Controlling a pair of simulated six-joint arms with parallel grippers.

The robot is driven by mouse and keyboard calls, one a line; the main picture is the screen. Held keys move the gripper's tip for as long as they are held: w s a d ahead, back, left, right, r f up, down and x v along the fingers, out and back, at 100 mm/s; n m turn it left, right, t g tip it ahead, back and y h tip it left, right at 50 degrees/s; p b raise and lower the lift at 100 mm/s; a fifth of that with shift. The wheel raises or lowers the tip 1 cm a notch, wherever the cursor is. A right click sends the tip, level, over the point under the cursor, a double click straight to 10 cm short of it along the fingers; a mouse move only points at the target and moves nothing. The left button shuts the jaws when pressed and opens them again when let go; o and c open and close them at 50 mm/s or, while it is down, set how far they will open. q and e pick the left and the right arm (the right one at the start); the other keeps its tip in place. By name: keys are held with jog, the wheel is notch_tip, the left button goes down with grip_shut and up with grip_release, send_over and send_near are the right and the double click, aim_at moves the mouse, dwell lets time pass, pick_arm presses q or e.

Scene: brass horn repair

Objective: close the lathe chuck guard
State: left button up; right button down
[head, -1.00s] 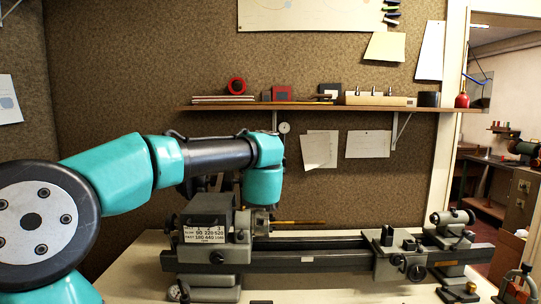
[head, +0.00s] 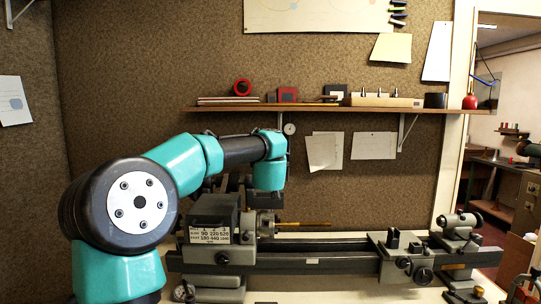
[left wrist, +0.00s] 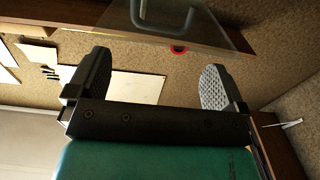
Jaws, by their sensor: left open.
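The grey lathe (head: 212,255) stands on the bench, its headstock at the left and a brass-coloured rod (head: 300,225) sticking out to the right from the chuck (head: 265,223). In the left wrist view, a clear panel that looks like the chuck guard (left wrist: 215,35) hangs at the top, with a grey U-shaped handle (left wrist: 178,22). My left gripper (left wrist: 153,85) is open and empty, and the handle shows beyond its fingers, apart from them. In the head view my left arm's end is above the chuck and its fingers are hidden. My right gripper is not in view.
A wall shelf (head: 320,108) with small boxes and a red ring (head: 243,87) runs behind the lathe. The carriage (head: 405,255) and tailstock (head: 457,235) stand to the right on the bed. Space above the bed's right half is clear.

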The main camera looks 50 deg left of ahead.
pick_arm(q)
jog(key=x, duration=0.8)
jog(key=c, duration=1)
jog(key=shift+d, duration=0.15)
